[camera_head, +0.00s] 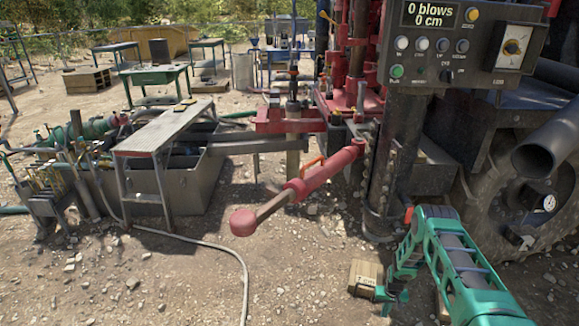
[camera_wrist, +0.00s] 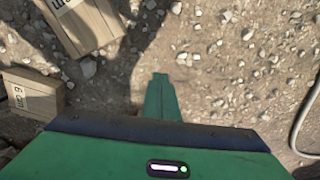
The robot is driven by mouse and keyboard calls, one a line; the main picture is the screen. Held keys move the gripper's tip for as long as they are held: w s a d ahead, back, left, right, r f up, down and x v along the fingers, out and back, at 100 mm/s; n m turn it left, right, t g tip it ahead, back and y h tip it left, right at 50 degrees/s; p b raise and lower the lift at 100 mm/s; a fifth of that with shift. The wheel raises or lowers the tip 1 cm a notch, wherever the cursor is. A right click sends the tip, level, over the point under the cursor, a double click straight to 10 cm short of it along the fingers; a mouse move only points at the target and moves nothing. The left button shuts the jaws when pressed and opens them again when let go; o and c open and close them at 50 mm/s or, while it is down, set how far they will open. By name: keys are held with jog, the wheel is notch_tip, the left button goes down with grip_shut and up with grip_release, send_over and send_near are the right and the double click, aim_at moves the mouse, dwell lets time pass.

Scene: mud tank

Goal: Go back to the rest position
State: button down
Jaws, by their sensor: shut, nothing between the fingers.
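My gripper (camera_head: 386,306) is at the lower right of the head view, at the end of my green arm, low over the gravelly ground. In the wrist view my gripper (camera_wrist: 160,78) shows as a single green shape with its fingers together, and nothing is between them. A wooden block (camera_head: 364,270) lies just left of my gripper in the head view. The wrist view shows a wooden block (camera_wrist: 85,22) at the top left and a second block (camera_wrist: 35,93) marked "6 cm" at the left edge, both apart from the fingertips.
The drill rig's control panel (camera_head: 455,48) reads "0 blows 0 cm". A red lever arm (camera_head: 325,172) reaches out in front of the rig. A large wheel (camera_head: 525,190) stands right of my arm. A pale hose (camera_head: 225,248) crosses the ground. Open gravel lies at front left.

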jog(key=w+d+r+m+h, duration=0.1)
jog(key=d+r, duration=0.2)
jog(key=r, duration=1.4)
jog(key=w+d+r, duration=0.1)
jog(key=d+r, duration=0.3)
jog(key=r, duration=1.4)
jog(key=s+r, duration=0.5)
jog(key=r, duration=0.8)
jog(key=s+a+r+m, duration=0.2)
jog(key=s+r, duration=1.6)
jog(key=s, duration=0.1)
jog(key=s+a+r, duration=0.2)
jog(key=s+a, duration=0.1)
jog(key=s, duration=0.7)
jog(key=s+a+r+m+y, duration=0.1)
jog(key=s+a+r, duration=0.1)
jog(key=s, duration=0.8)
jog(key=shift+a, duration=0.45)
jog(key=shift+s+r, duration=0.1)
